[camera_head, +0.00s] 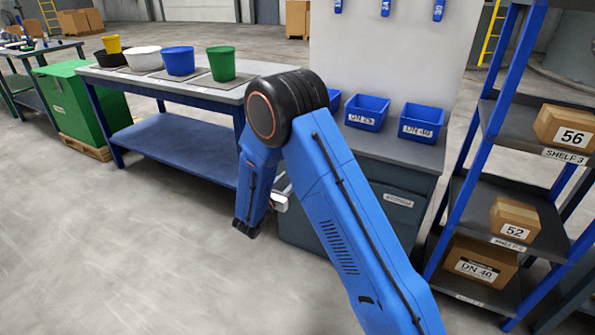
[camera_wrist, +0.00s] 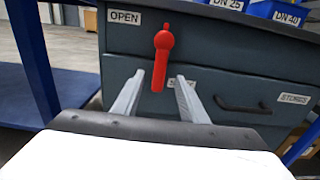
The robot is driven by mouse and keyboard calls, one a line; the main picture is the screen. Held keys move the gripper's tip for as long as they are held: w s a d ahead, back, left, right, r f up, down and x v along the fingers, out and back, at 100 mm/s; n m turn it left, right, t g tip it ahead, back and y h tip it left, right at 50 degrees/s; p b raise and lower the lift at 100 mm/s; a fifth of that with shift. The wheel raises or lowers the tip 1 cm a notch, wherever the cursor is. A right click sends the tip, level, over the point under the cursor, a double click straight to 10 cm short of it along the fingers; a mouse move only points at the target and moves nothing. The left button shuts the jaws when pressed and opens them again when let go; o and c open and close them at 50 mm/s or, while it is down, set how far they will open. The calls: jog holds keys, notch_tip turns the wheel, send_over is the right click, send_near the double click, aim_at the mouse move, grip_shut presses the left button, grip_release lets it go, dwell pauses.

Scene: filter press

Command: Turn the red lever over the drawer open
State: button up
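The red lever (camera_wrist: 162,62) is on the front of the dark grey drawer cabinet (camera_wrist: 225,60) in the wrist view. Its round knob is at the top and its handle hangs almost straight down, tilted slightly left. An OPEN label (camera_wrist: 125,17) is up and left of it. Another label behind the handle's lower end is partly hidden. My gripper (camera_wrist: 157,82) is open, with one finger on each side of the handle's lower end.
A drawer handle (camera_wrist: 242,106) and a STORAGE label (camera_wrist: 294,99) are right of the lever. Blue bins (camera_head: 421,121) stand on the cabinet. A workbench (camera_head: 165,84) with buckets is to the left, and a shelf rack (camera_head: 475,140) with boxes is close on the right.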

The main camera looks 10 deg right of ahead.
jog(key=x, duration=0.7)
jog(key=shift+w+d, duration=0.25)
jog(key=shift+d, duration=0.05)
jog(key=shift+c, duration=0.6)
grip_shut()
